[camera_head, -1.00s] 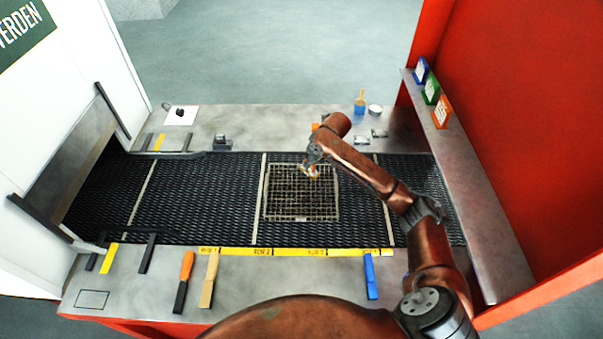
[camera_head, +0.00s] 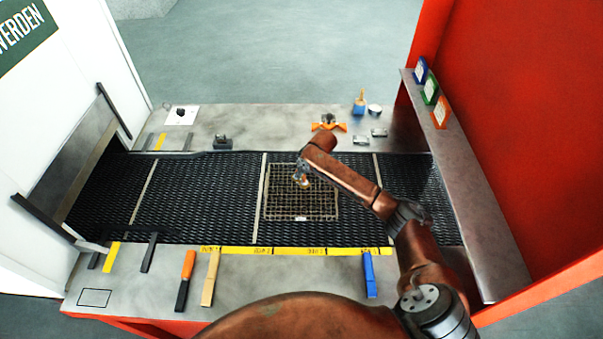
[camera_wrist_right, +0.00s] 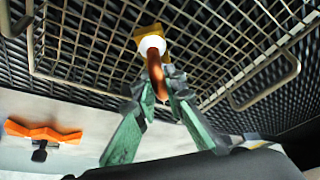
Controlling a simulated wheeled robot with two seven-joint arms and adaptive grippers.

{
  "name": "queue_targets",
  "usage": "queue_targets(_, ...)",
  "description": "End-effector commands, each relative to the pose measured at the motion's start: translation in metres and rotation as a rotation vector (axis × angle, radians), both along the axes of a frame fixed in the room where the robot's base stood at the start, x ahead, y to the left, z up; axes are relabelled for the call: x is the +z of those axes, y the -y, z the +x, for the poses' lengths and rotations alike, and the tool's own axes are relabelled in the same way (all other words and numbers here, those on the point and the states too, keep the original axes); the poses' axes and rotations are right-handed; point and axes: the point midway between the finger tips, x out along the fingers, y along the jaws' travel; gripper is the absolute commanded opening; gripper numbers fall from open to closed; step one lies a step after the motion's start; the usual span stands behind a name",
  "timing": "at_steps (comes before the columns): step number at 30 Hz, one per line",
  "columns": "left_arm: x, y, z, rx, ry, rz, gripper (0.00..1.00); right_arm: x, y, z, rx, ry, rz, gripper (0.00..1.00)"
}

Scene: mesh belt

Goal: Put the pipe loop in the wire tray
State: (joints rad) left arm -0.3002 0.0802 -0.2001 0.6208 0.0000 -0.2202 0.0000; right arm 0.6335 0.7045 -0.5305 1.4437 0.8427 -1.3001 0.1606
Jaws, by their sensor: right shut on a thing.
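The wire tray (camera_head: 300,205) lies on the dark mesh belt, and its grid and rim wire (camera_wrist_right: 80,72) fill much of the right wrist view. My right gripper (camera_head: 301,181) is over the tray's upper middle. In the right wrist view its green-and-grey fingers (camera_wrist_right: 160,88) are shut on the pipe loop (camera_wrist_right: 155,68). The loop shows as a copper-coloured tube with a white collar and a yellow-orange piece at its far end. Whether it touches the tray I cannot tell. My left gripper is not in view.
An orange-handled fixture (camera_head: 328,125) stands on the metal ledge behind the belt, near a blue cup (camera_head: 360,106). A red wall (camera_head: 520,130) with a shelf bounds the right side. The belt left of the tray is clear.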

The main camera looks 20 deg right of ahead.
Motion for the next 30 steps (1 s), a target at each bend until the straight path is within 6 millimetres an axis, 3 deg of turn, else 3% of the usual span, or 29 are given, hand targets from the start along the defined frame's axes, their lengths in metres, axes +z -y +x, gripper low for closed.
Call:
queue_targets(1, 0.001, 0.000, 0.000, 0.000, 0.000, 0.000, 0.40, 0.000, 0.000, 0.001, 0.000, 0.002, 0.001, 0.00)
queue_targets(2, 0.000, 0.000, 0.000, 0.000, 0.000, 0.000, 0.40, -0.002, 0.000, 0.000, 0.000, -0.001, 0.000, 0.12)
queue_targets(9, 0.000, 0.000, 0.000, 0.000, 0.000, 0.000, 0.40, -0.001, 0.000, 0.000, 0.000, -0.001, 0.000, 0.28)
queue_targets(20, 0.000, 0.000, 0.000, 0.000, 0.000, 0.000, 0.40, 0.003, 0.001, -0.001, 0.000, 0.001, 0.000, 0.28)
queue_targets(30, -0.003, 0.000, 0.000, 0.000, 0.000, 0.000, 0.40, 0.060, 0.009, -0.023, 0.001, 0.002, -0.002, 0.28)
